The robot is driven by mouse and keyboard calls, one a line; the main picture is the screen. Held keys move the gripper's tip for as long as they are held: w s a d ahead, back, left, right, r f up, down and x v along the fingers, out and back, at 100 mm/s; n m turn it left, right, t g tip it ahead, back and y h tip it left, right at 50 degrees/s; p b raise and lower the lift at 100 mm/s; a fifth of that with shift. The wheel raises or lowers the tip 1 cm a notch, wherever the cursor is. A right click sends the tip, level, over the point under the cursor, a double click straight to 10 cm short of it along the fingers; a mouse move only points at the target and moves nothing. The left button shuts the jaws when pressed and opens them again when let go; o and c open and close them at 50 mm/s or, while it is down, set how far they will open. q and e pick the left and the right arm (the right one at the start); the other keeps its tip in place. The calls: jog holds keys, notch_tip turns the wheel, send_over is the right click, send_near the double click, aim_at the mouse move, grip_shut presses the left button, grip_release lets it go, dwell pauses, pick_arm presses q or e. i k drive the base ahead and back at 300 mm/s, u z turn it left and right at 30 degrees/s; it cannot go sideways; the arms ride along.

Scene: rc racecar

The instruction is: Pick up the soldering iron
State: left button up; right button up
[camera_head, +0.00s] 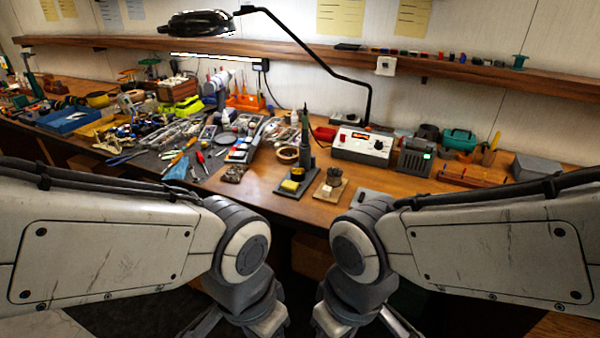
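The soldering iron (305,124) appears as a slim dark green handle. It stands upright in a dark stand (297,190) near the front edge of the workbench, with a yellow sponge (290,186) on the stand's base. The iron's lower end is hidden in the holder. My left gripper (236,326) and my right gripper (358,326) hang low at the bottom of the picture, in front of the bench and well apart from the iron. Their fingertips are cut off or unclear, so I cannot see whether they are open.
A small wooden block with a dark coil (331,184) sits right of the stand. A white station with a red display (362,146) stands behind. A roll of tape (287,154) lies to the left, beyond it many tools. A black lamp arm (340,74) arches overhead.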

aim_at(305, 142)
jog(key=z, duration=0.25)
jog(key=k, duration=0.35)
jog(key=u, duration=1.3)
jog(key=i, duration=1.45)
jog(key=z, duration=0.8)
jog(key=i, duration=0.6)
jog(key=z, duration=0.5)
